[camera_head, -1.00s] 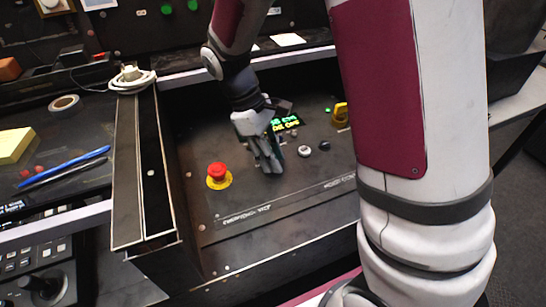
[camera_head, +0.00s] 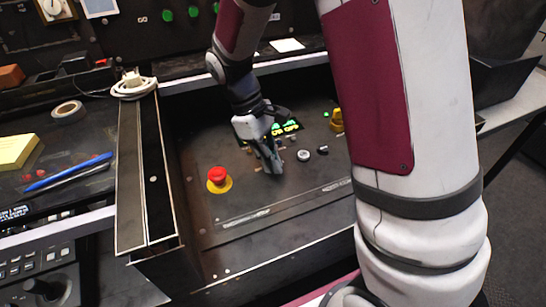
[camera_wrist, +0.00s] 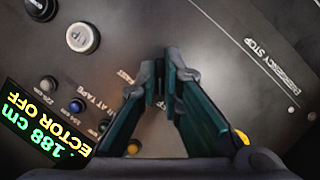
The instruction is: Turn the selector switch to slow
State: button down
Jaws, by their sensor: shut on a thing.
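My gripper (camera_head: 270,168) reaches down to the sloped dark control panel (camera_head: 240,215), between the red emergency stop and the white button. In the wrist view its two green-grey fingers (camera_wrist: 160,88) are close together, closed on the selector switch at the panel face. The switch is almost wholly hidden between the fingertips, so its pointing direction cannot be seen. Printed labels lie left of the fingertips, one of them FAST (camera_wrist: 126,76); a SLOW label is not readable. The lit display (camera_wrist: 48,130) reads 188 cm, with a line ending in OFF.
The red emergency stop (camera_head: 217,176) on its yellow base is left of my gripper. A white button (camera_wrist: 82,38) and a black button (camera_wrist: 40,9) are on the other side. A row of small buttons, one blue (camera_wrist: 76,106), runs near the display. A yellow part (camera_head: 337,120) stands farther right.

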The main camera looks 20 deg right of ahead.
jog(key=m+g+y+p, duration=0.1)
jog(key=m+p, duration=0.2)
jog(key=m, duration=0.1)
jog(key=shift+d+r, duration=0.1)
jog(key=shift+w+m+y+p, duration=0.1)
jog(key=shift+m+y+p, duration=0.8)
jog(key=shift+m, duration=0.7)
jog(key=c, duration=1.7)
grip_release()
jog(key=v, duration=1.1)
jog(key=shift+w+r, duration=0.25)
jog(key=shift+r, duration=0.1)
